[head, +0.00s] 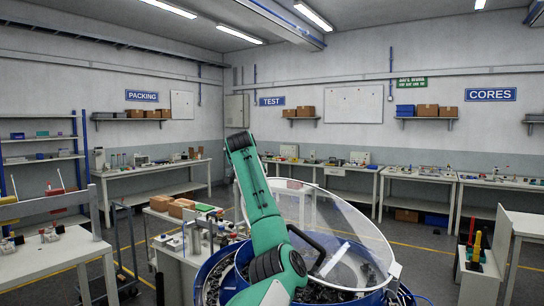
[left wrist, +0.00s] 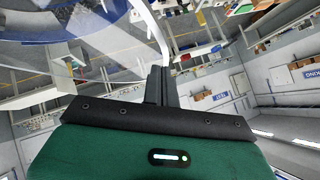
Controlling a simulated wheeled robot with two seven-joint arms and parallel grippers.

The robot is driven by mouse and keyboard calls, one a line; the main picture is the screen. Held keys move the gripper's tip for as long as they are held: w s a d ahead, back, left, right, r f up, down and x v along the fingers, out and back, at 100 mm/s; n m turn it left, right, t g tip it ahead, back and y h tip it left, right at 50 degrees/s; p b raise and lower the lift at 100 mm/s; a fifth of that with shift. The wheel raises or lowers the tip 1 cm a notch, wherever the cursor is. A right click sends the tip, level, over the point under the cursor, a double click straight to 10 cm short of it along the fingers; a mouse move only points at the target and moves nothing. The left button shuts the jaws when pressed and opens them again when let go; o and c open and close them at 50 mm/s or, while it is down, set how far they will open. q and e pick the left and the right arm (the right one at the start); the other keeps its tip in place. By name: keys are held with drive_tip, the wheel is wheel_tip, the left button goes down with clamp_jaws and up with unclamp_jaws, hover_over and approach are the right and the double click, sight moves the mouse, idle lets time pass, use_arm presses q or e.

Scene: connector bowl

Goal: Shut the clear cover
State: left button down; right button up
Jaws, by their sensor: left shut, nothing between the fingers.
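The clear cover (head: 350,226), a see-through disc with a pale rim, stands tilted up over the blue round bowl (head: 211,268) in the head view. Dark small parts lie in the bowl. In the left wrist view the left gripper (left wrist: 160,80) is shut and empty. The cover's pale rim (left wrist: 150,28) passes close by the fingertips; I cannot tell whether they touch. My right gripper is in neither view.
A work table with brown boxes (head: 181,207) stands left of the bowl. A white table (head: 45,252) is at the far left. A bin with coloured tools (head: 478,265) stands at the right. Benches line the back wall, with open floor before them.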

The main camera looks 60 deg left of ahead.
use_arm(q)
drive_tip(key=s+a+f+h+b, duration=0.1)
drive_tip(key=a+f+b, duration=0.1)
drive_tip(key=f, duration=0.7)
drive_tip(key=s+a+f+n+t+h+b, duration=0.1)
drive_tip(key=a+f+h+b, duration=0.1)
drive_tip(key=f, duration=0.7)
drive_tip(key=shift+s+a+n+b, duration=0.35)
drive_tip(key=shift+a+b, duration=0.15)
drive_tip(key=shift+a, duration=0.45)
